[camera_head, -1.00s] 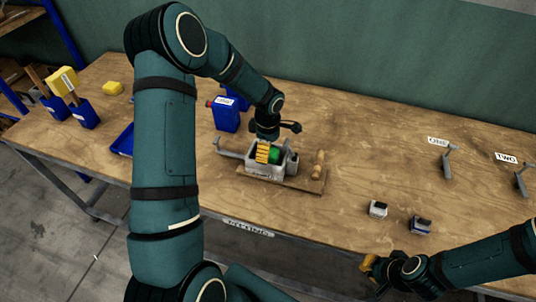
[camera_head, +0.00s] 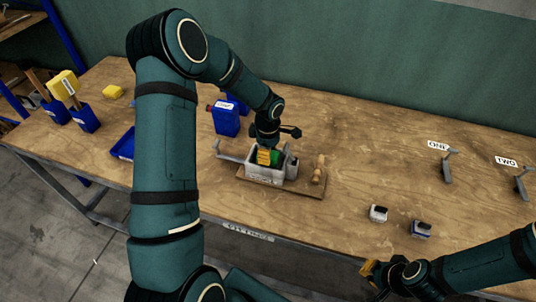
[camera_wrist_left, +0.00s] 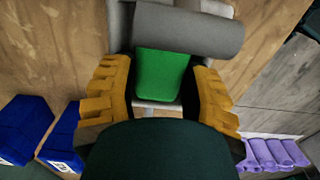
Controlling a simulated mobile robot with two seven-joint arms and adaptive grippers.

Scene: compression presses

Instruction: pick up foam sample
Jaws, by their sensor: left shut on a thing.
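The green foam sample (camera_head: 277,158) sits in the grey press (camera_head: 264,175) on a wooden board near the table's front edge. It also shows in the left wrist view (camera_wrist_left: 162,75), between the yellow ridged fingers. My left gripper (camera_head: 267,158) reaches down into the press from above and is shut on the foam sample. The foam's lower part is hidden by the press walls and my gripper. My right gripper (camera_head: 368,272) is in front of the table edge, away from the press; its fingers are too small and covered to read.
A wooden handle piece (camera_head: 319,168) stands right of the press, on the same board. Two small blocks (camera_head: 378,214) (camera_head: 421,229) lie further right, with hooks near labels ONE (camera_head: 438,146) and TWO (camera_head: 506,161). A blue container (camera_head: 226,118) stands behind the press.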

